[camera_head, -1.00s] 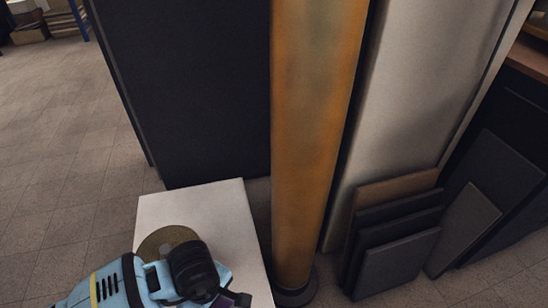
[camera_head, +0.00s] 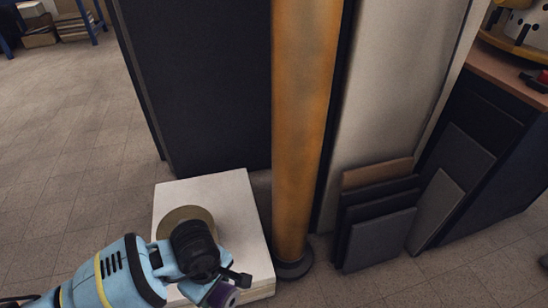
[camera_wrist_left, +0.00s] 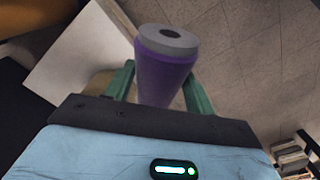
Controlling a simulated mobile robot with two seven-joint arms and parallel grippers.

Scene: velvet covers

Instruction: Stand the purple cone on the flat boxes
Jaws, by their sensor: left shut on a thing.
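The purple cone (camera_head: 220,296) is held by my left gripper (camera_head: 232,284) near the front edge of the flat boxes. In the left wrist view the cone (camera_wrist_left: 163,78) sits between two green fingers of the gripper (camera_wrist_left: 160,88), with its grey, holed end facing away from the palm. The flat boxes (camera_head: 235,200) are white and low on the floor; they also show at the left of the wrist view (camera_wrist_left: 75,55). A brownish-gold disc (camera_head: 172,217) lies on top, partly hidden by my wrist. My right gripper is out of view.
An orange column (camera_head: 302,130) on a dark round base stands close to the right of the boxes. A black panel (camera_head: 205,90) stands behind them. Dark panels (camera_head: 380,238) lean further right. Open tiled floor (camera_head: 75,150) lies to the left.

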